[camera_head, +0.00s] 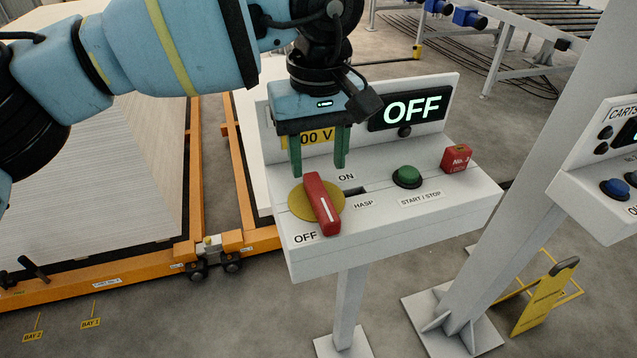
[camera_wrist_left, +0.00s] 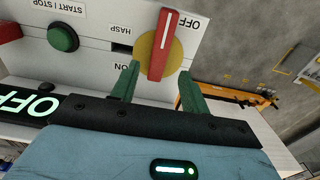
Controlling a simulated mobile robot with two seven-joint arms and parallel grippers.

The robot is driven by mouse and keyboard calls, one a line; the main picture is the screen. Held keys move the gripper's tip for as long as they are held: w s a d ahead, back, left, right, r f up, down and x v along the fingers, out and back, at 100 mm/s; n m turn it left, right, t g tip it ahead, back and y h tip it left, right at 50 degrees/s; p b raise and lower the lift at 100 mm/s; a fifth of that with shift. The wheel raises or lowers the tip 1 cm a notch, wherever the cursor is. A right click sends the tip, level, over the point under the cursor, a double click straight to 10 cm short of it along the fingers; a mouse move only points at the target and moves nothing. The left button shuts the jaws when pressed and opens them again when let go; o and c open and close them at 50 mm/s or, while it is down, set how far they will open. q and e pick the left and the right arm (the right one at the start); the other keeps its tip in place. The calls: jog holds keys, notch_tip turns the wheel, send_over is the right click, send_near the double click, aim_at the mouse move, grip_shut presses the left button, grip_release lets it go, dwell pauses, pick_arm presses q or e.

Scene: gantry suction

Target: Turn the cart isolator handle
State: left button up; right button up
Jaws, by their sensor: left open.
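The red isolator handle (camera_head: 321,204) sits on a round yellow plate (camera_head: 298,203) on the sloped white control panel (camera_head: 383,222). Its white line slants between the ON and OFF labels, its lower end beside OFF. My left gripper (camera_head: 319,172) is open, with green fingers just above and behind the handle. In the left wrist view the handle (camera_wrist_left: 164,45) shows between the two fingertips (camera_wrist_left: 160,75), one on each side. I cannot tell whether either finger touches it. A lit display (camera_head: 412,109) reads OFF. My right gripper is not in view.
A green start/stop button (camera_head: 407,176) and a red block (camera_head: 456,158) are on the panel, right of the handle. A white post (camera_head: 530,170) and a second panel (camera_head: 600,196) stand at the right. An orange cart frame (camera_head: 246,187) lies left of the panel.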

aim_at(318, 190)
pick_arm(q)
notch_tip(318, 190, down, 7)
jog(key=shift+w+r, duration=0.15)
jog(key=shift+r, duration=0.05)
jog(key=shift+c, duration=0.3)
grip_shut()
